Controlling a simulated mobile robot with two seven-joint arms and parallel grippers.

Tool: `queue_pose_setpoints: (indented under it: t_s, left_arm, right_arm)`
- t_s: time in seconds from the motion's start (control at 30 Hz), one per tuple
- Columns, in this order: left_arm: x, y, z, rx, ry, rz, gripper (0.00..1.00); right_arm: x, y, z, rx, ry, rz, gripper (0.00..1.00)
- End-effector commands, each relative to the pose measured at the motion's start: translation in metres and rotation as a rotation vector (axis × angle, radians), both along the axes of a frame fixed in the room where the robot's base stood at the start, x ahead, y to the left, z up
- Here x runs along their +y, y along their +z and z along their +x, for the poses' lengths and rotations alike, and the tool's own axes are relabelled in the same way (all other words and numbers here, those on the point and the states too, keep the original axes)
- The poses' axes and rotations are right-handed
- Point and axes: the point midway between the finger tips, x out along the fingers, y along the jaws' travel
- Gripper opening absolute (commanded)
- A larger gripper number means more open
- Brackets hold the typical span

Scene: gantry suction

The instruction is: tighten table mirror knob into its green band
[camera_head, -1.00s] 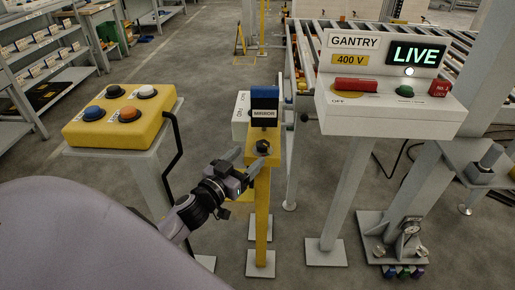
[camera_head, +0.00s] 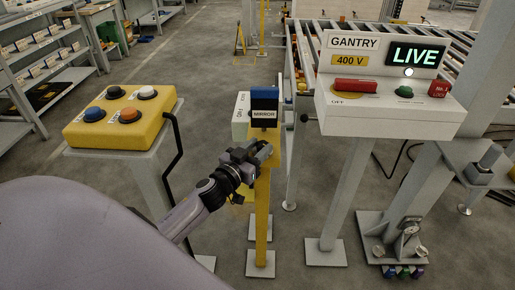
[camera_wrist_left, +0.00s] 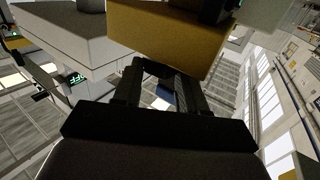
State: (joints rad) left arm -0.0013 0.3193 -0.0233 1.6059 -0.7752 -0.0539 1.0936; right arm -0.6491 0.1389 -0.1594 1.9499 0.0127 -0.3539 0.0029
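The table mirror (camera_head: 264,101) is a dark, blue-topped panel labelled MIRROR on a yellow post (camera_head: 262,215). In the head view my left gripper (camera_head: 264,151) is at the post's upper part, just below the label, where the knob is. The gripper hides the knob, and I see no green band. In the left wrist view, the two dark fingers (camera_wrist_left: 160,72) reach up to a yellow block (camera_wrist_left: 170,38), with a gap between them near their base. Their tips are hard to make out, so I cannot tell whether they grip the knob. My right gripper is not in view.
A yellow button box (camera_head: 120,120) stands at the left. The white GANTRY panel (camera_head: 390,115), with a lit LIVE sign, stands close at the right. Floor between the stands is clear.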

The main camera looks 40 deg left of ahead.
Motion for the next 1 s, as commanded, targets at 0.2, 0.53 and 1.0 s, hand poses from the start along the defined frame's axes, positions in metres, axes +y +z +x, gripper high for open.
queue_pose_setpoints:
  t_s: [0.2,0.53,1.0]
  left_arm:
    - [0.0,0.001,0.0,0.001,-0.009,0.0,0.11]
    - [0.004,0.001,0.0,0.002,-0.164,0.002,0.11]
    - [0.004,0.0,0.0,0.0,-0.196,-0.001,0.58]
  right_arm:
    - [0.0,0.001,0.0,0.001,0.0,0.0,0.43]
    - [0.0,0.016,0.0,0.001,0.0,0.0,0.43]
    - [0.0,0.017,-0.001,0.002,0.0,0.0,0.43]
